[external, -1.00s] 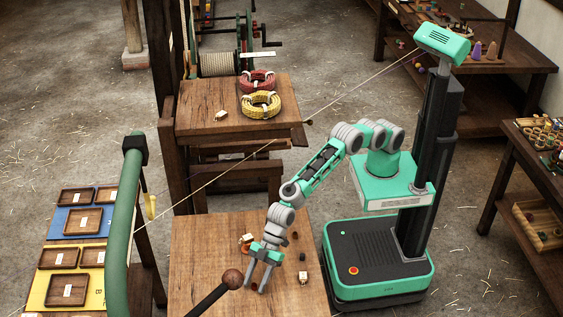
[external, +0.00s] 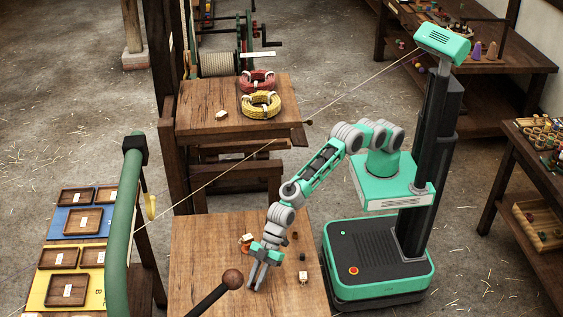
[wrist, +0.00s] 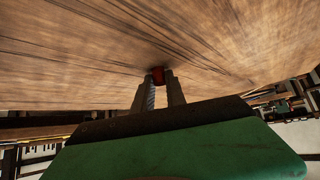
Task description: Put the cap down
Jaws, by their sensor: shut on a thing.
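My gripper (external: 256,286) points down at the near wooden table (external: 200,245), its fingers close together at the table top.
Small dark pieces (external: 295,257), a white block (external: 303,278) and an orange-and-white piece (external: 247,239) lie around my gripper. The table's left part is clear. Shallow trays (external: 68,290) lie at far left.

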